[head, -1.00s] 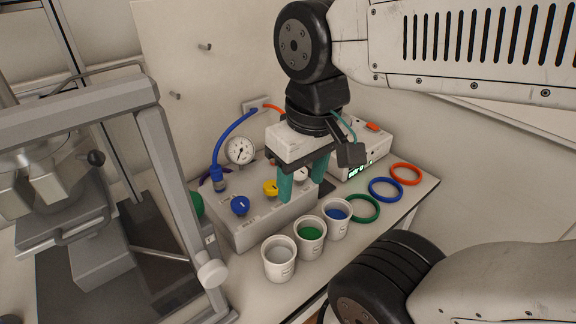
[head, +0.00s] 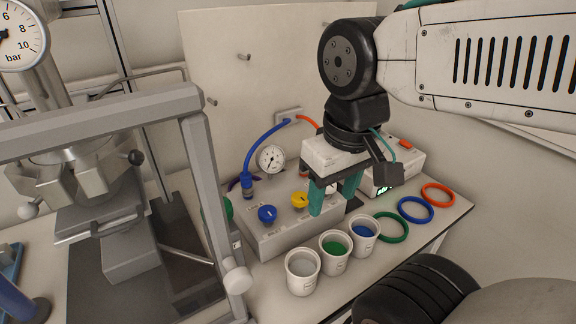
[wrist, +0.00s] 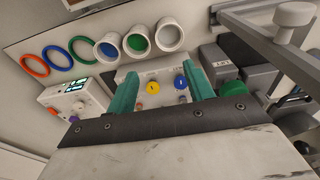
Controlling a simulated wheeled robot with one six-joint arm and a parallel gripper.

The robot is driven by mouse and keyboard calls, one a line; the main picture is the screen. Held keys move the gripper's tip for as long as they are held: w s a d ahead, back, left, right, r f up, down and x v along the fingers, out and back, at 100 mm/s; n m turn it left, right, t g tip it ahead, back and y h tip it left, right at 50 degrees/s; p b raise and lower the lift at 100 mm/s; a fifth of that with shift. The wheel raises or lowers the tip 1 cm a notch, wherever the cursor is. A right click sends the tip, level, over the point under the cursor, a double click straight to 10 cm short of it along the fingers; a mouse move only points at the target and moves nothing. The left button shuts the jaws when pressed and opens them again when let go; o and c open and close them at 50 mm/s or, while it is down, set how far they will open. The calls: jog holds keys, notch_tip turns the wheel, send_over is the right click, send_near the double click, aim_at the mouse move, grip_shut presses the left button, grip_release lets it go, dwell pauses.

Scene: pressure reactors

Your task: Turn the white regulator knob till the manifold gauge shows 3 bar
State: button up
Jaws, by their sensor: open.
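The grey manifold box (head: 285,237) carries a blue knob (head: 267,213), a yellow knob (head: 299,200) and a small round gauge (head: 271,158) at its back. The gauge's needle is too small to read. The white knob (head: 332,188) shows only partly between my gripper's fingers. My gripper (head: 333,203) is open, its teal fingers pointing down over the right part of the box; I cannot tell whether they touch the knob. In the wrist view my gripper (wrist: 160,74) spans the yellow knob (wrist: 152,88) and blue knob (wrist: 180,82); the white knob is not discernible there.
Three cups, including a green-filled one (head: 334,251), stand before the box. Green, blue (head: 415,209) and red rings lie to the right. A white device with a display (wrist: 75,100) stands behind them. A grey reactor frame (head: 205,190) and large bar gauge (head: 20,40) are left.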

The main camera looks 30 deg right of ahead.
jog(key=shift+o, duration=1)
jog(key=n+g+h, duration=0.3)
jog(key=n+g, duration=0.2)
jog(key=n, duration=0.4)
send_near(328, 189)
jog(key=w+d, duration=0.1)
jog(key=d, duration=0.1)
jog(key=x, duration=0.8)
jog(key=shift+w+a+f, duration=0.2)
jog(key=c, duration=1)
